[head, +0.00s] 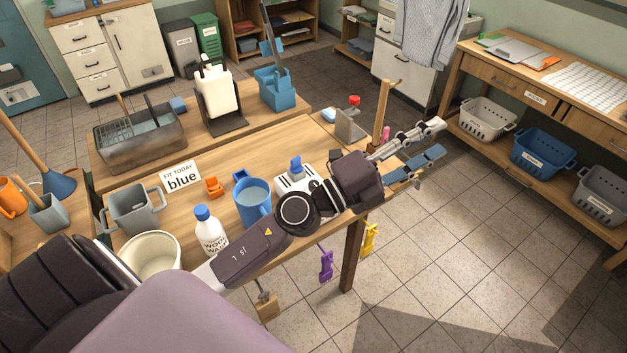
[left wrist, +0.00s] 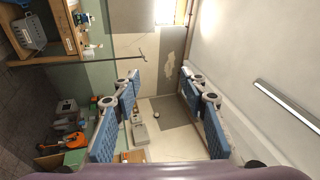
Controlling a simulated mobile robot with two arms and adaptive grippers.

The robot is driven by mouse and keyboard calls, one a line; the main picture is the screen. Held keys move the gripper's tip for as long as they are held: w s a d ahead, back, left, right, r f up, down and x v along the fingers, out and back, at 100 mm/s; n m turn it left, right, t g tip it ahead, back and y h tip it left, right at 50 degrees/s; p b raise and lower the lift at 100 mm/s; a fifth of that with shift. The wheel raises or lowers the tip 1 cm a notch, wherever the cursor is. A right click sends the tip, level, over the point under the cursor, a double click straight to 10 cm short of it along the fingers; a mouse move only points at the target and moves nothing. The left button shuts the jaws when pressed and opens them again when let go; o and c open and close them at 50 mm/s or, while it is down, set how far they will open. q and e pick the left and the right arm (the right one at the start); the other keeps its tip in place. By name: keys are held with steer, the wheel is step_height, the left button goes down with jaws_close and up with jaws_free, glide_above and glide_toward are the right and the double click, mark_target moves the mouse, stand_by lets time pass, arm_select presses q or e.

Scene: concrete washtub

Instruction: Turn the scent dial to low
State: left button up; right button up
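No dial marked for scent can be made out in either view. A white device (head: 290,181) with a blue top part (head: 295,164) stands on the wooden bench, partly hidden behind my left arm; any dial or markings on it cannot be read. My left gripper (head: 440,137) reaches past the bench's right end, over the floor. In the left wrist view my left gripper (left wrist: 160,78) is open, its two blue-padded fingers wide apart with nothing between them. My right gripper is in neither view.
The bench (head: 230,155) holds a blue jug (head: 253,203), a white bottle (head: 209,232), a grey two-handled cup (head: 133,209), an orange clip (head: 213,186) and a "blue" card (head: 181,177). A wooden post (head: 382,112) rises near my left gripper. Tiled floor (head: 460,240) is clear at right.

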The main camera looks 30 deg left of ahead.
arm_select(q)
steer(key=d+f+m+g+h, duration=0.2)
steer(key=d+f+m+g, duration=0.2)
steer(key=f+m+g, duration=0.25)
steer(key=g+y, duration=0.8)
steer(key=y, duration=0.8)
glide_toward(313, 183)
steer(key=f, duration=0.2)
steer(key=shift+m+t, duration=0.25)
steer(key=shift+m, duration=0.1)
steer(key=p+x, duration=0.2)
steer(key=x, duration=0.3)
steer(key=shift+w+a+f, duration=0.2)
steer(key=shift+w+f, duration=0.25)
steer(key=shift+f, duration=0.35)
steer(key=shift+c, duration=0.7)
steer(key=shift+a, duration=0.1)
jaws_close()
